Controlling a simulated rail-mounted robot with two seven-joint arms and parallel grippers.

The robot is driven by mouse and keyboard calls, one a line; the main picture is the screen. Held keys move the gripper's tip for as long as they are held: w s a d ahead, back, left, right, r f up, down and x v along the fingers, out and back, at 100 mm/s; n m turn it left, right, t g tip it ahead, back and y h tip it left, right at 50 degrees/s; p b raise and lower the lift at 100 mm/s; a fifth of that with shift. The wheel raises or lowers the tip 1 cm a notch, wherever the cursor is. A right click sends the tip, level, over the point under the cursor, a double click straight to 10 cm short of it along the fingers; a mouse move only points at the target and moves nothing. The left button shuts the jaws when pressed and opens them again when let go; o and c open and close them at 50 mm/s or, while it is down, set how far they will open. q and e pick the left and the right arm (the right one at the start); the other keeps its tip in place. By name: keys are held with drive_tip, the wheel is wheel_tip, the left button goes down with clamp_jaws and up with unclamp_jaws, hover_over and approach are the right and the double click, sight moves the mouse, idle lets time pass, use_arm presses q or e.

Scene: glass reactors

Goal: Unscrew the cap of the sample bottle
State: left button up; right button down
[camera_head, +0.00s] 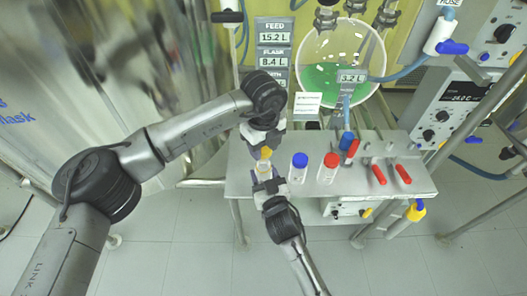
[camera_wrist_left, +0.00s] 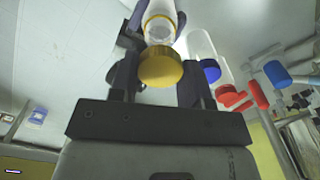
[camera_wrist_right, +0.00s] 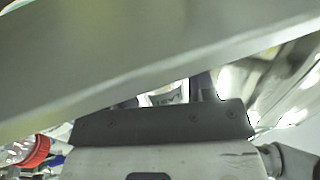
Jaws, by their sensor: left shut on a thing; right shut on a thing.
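The sample bottle (camera_head: 264,167) is clear with a yellow cap (camera_head: 266,153), upright at the left end of the metal shelf. My left gripper (camera_head: 265,147) comes from above and is shut on the yellow cap. In the left wrist view the cap (camera_wrist_left: 160,67) sits between the dark fingers, with the clear bottle body (camera_wrist_left: 160,25) beyond it. My right gripper (camera_head: 266,181) comes from below and is shut on the bottle body. In the right wrist view a grey arm link hides most of the bottle; only a sliver of it (camera_wrist_right: 166,96) shows.
A blue-capped bottle (camera_head: 299,168) and a red-capped bottle (camera_head: 327,168) stand close to the right on the metal shelf (camera_head: 355,184). Red-handled valves (camera_head: 379,174) are further right. A round glass vessel with green liquid (camera_head: 325,78) hangs behind.

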drive_tip(key=shift+c, duration=1.9)
unclamp_jaws()
